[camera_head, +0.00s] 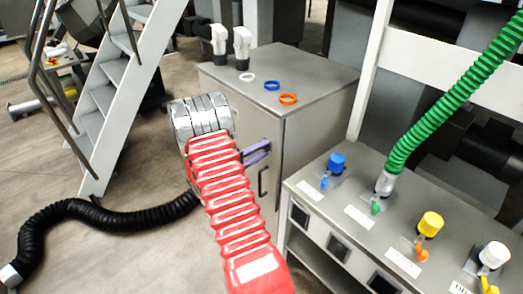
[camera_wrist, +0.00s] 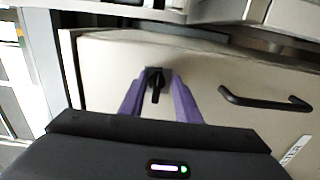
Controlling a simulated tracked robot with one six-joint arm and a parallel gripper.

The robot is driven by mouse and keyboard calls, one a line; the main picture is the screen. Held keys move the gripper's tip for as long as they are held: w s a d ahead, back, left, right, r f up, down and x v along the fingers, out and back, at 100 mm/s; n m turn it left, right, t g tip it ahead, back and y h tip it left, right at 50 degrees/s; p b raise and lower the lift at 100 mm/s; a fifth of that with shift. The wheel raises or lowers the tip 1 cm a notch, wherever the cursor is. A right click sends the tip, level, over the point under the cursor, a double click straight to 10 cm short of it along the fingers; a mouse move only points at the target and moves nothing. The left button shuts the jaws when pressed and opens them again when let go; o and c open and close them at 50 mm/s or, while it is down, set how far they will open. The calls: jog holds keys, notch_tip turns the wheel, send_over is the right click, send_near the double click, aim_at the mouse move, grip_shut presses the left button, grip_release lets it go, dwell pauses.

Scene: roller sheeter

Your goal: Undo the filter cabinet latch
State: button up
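The filter cabinet (camera_head: 300,122) is a grey box with a door, in the middle of the head view. Its pale door (camera_wrist: 215,75) fills much of the wrist view. The latch (camera_wrist: 156,84) is a small black turn-piece on a dark plate, lying along the picture's vertical with a slight tilt. My gripper (camera_wrist: 159,92) has purple fingers, apart, one on each side of the latch, with gaps showing. Contact cannot be told. In the head view my gripper (camera_head: 256,153) is at the cabinet's front; my red-sleeved arm hides part of the cabinet and the latch.
A black door handle (camera_wrist: 265,101) is right of the latch in the wrist view. White fittings (camera_head: 241,48) and rings (camera_head: 288,99) lie on the cabinet top. A bench (camera_head: 330,200) with coloured valves and a green hose (camera_head: 440,115) stands right. A black hose (camera_head: 100,212) crosses the floor.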

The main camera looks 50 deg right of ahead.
jog(key=shift+w+r, duration=0.1)
jog(key=shift+a, duration=0.1)
jog(key=v, duration=1.3)
jog(key=shift+a, duration=0.3)
dwell(0.6)
